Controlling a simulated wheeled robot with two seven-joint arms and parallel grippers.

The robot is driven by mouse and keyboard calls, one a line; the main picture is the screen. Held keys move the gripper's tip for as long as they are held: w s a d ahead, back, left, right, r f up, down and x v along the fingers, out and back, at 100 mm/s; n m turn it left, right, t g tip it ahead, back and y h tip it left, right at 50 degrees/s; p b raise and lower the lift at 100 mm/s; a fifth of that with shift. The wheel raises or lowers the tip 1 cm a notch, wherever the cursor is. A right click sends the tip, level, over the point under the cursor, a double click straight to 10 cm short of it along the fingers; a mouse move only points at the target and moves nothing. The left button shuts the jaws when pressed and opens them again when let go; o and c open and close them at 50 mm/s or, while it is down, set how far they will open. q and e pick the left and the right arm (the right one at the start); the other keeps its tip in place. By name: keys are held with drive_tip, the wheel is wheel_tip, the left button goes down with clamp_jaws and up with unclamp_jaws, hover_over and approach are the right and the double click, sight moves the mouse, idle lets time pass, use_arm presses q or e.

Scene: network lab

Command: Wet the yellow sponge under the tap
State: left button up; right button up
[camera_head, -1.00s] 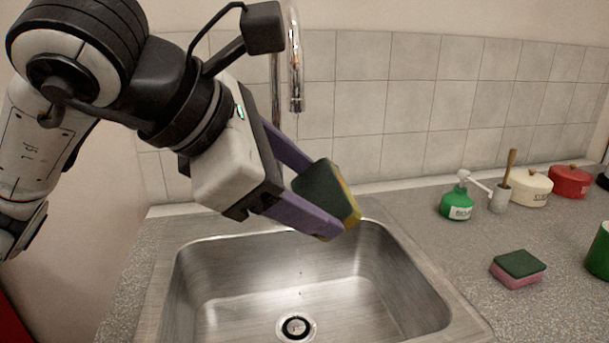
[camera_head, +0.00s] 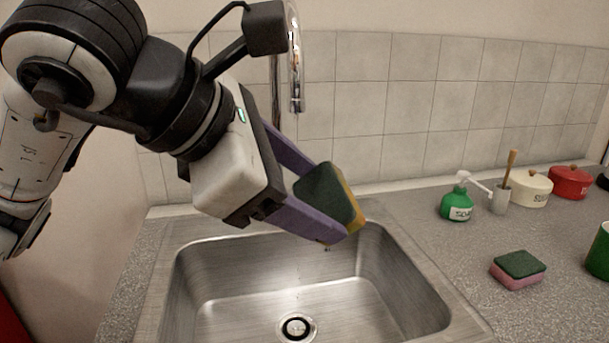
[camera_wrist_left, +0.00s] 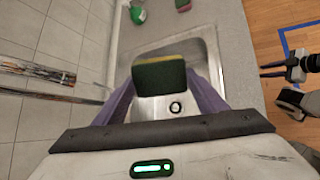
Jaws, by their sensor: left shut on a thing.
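The yellow sponge (camera_head: 330,195) has a dark green scouring side and is tilted above the sink's back part. My left gripper (camera_head: 327,205) is shut on it with its purple fingers; the wrist view also shows the sponge (camera_wrist_left: 159,77) between the fingers. The chrome tap (camera_head: 296,75) stands behind the sink, its spout end higher than the sponge and to its left. A small drop seems to hang just under the lower finger. No clear stream from the spout shows. The steel sink (camera_head: 300,262) is empty, with a round drain.
A pink sponge with a green top (camera_head: 518,270) lies on the counter (camera_head: 440,245) right of the sink.

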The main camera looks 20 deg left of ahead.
idle(0.4)
use_arm(q)
drive_tip(key=s+d+r+p, duration=0.2)
drive_tip(key=s+d+r, duration=0.1)
drive_tip(key=r, duration=0.1)
drive_tip(key=shift+s, duration=0.4)
drive_tip(key=shift+d, duration=0.1)
idle(0.4)
